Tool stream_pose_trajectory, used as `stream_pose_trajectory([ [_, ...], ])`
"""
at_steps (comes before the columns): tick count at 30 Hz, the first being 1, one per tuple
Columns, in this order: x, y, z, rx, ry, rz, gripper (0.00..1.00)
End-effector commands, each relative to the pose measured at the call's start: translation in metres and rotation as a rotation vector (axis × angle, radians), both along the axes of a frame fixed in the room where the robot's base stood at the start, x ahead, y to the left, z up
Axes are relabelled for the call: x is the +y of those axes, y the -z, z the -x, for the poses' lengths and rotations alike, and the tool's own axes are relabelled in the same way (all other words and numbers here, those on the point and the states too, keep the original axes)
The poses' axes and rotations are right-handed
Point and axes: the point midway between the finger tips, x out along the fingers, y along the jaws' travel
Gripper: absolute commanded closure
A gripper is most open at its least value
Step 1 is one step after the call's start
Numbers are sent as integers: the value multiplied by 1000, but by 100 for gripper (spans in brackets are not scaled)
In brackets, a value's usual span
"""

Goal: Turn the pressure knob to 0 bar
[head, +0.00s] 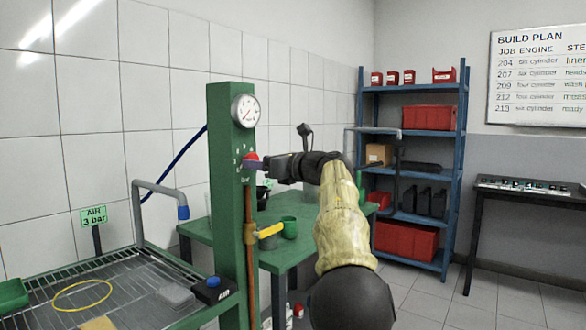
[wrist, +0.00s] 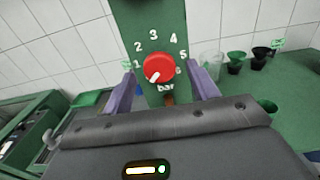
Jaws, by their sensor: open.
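The red pressure knob (wrist: 159,68) sits on the green post (wrist: 153,22) in the wrist view, with numbers 1 to 6 around it and "bar" below. Its white pointer is turned to the lower left, below the 1. A 0 mark is not clearly readable. My gripper (wrist: 161,80) is open, its two purple fingers on either side of the knob; I cannot tell whether they touch it. In the head view my gripper (head: 258,164) is at the knob (head: 250,160), partly covering it. The round gauge (head: 245,110) is above; its reading is too small to tell.
A yellow-handled valve (head: 268,231) is on the pipe below my gripper. A green table (head: 200,230) with a green cup (head: 289,227) stands behind the post. A wire rack bench (head: 130,290) with a yellow ring is at left. Blue shelves (head: 455,180) stand at right.

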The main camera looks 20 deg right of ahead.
Motion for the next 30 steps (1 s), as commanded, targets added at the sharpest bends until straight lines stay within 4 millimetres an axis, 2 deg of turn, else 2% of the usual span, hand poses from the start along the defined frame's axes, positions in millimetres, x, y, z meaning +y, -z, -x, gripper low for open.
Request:
stream_pose_trajectory([
  [21, -81, 0, 112, -1, 4, -1, 41],
  [25, -92, 0, 126, 1, 2, 0, 41],
  [30, -96, 1, 132, 2, 0, 0, 41],
])
